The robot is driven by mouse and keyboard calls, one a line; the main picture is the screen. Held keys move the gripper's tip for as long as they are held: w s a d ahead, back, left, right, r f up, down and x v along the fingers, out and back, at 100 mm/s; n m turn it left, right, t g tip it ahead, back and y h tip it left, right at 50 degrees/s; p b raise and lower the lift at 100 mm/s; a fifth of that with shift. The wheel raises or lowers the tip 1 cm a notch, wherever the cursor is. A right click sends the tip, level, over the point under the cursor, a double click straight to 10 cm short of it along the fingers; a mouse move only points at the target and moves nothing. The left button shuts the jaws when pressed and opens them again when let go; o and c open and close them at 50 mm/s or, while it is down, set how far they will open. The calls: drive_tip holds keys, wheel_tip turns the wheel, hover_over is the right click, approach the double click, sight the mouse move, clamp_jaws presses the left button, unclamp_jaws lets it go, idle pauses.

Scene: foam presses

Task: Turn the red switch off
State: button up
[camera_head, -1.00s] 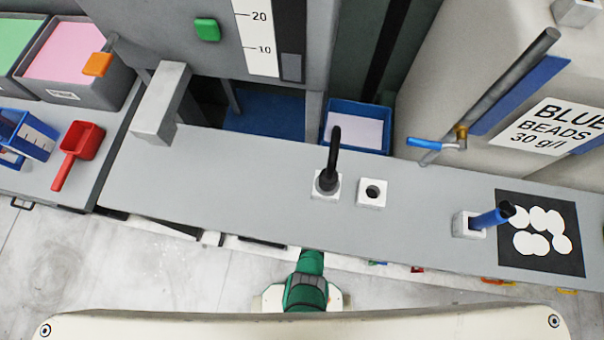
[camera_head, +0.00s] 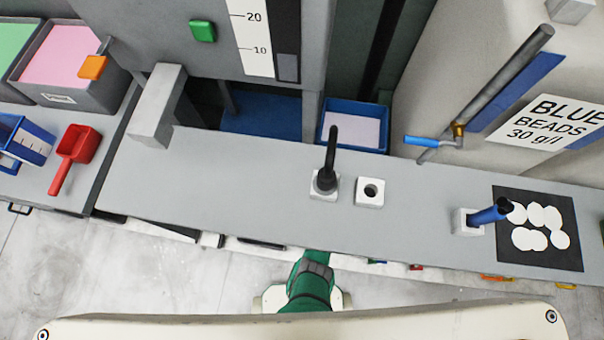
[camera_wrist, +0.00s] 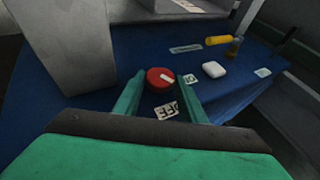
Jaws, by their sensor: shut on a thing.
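In the wrist view the red switch (camera_wrist: 153,81) is a round red knob with a white pointer mark, set on a dark blue surface. My gripper (camera_wrist: 161,78) has one green finger on each side of the knob and is shut on it. The pointer mark slants toward the right finger, on the side of a small white label (camera_wrist: 190,79) that the finger partly hides. The OFF label (camera_wrist: 166,110) lies between the fingers, nearer to my palm. The switch and my fingertips are hidden in the head view.
A grey block (camera_wrist: 65,45) stands close left of the switch. A white rounded piece (camera_wrist: 213,69) and a yellow-handled valve (camera_wrist: 219,40) are to the right. In the head view the grey counter (camera_head: 230,190) carries a black lever (camera_head: 331,155) and a blue-handled one (camera_head: 489,214).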

drive_tip(key=shift+s, duration=0.1)
drive_tip(key=o, duration=1)
drive_tip(key=shift+r, duration=0.1)
drive_tip(key=shift+v, duration=5.3)
